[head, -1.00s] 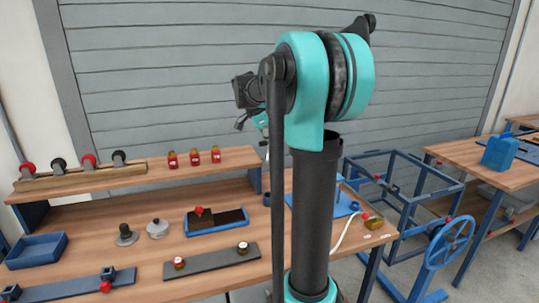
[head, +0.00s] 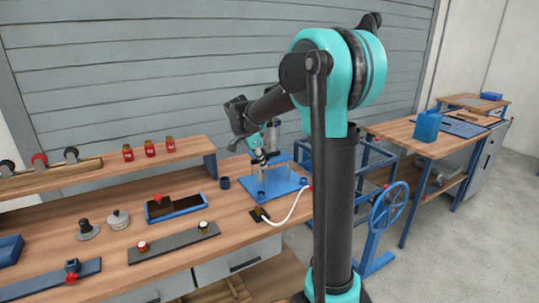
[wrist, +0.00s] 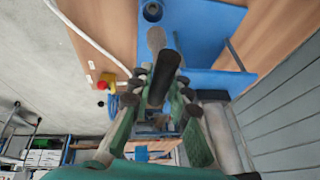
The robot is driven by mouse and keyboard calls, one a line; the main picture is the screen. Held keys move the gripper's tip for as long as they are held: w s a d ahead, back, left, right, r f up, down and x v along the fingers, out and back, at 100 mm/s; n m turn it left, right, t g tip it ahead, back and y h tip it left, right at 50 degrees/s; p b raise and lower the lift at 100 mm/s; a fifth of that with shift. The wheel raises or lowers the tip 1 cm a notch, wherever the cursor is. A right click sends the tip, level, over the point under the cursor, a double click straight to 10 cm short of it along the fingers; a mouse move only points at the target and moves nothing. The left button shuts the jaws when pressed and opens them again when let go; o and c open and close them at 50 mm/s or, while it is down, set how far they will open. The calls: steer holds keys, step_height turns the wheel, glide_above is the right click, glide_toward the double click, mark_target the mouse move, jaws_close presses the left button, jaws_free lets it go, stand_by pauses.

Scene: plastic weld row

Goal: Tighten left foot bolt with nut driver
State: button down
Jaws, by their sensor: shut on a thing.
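My gripper (head: 262,157) is over the blue base plate (head: 268,190) on the workbench, close to the upright grey posts there. In the wrist view my gripper (wrist: 160,88) is shut on a dark cylindrical handle, which I take to be the nut driver (wrist: 162,75). It points toward the blue plate (wrist: 200,35). A pale grey-brown shape (wrist: 156,38) lies just beyond its end; I cannot tell what it is. I cannot make out the left foot bolt, nor whether the tool touches anything.
A blue tray (head: 174,208) and a grey bar with knobs (head: 174,242) lie farther left. A blue handwheel (head: 388,208) stands right of the bench.

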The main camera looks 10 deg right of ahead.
mark_target(261, 174)
steer(key=shift+d+f, duration=0.15)
steer(key=shift+f, duration=2.3)
steer(key=shift+f, duration=0.1)
steer(key=shift+f, duration=0.6)
steer(key=shift+f, duration=1)
stand_by(0.8)
steer(key=m+g, duration=0.1)
steer(key=m, duration=0.2)
steer(key=m+g+h, duration=0.1)
steer(key=m, duration=0.2)
steer(key=shift+s+m, duration=0.1)
steer(key=shift+m, duration=0.2)
steer(key=m+g, duration=0.1)
steer(key=m, duration=0.2)
steer(key=m+g, duration=0.2)
steer(key=m, duration=0.1)
steer(key=shift+s+y, duration=0.15)
steer(key=shift+y, duration=0.15)
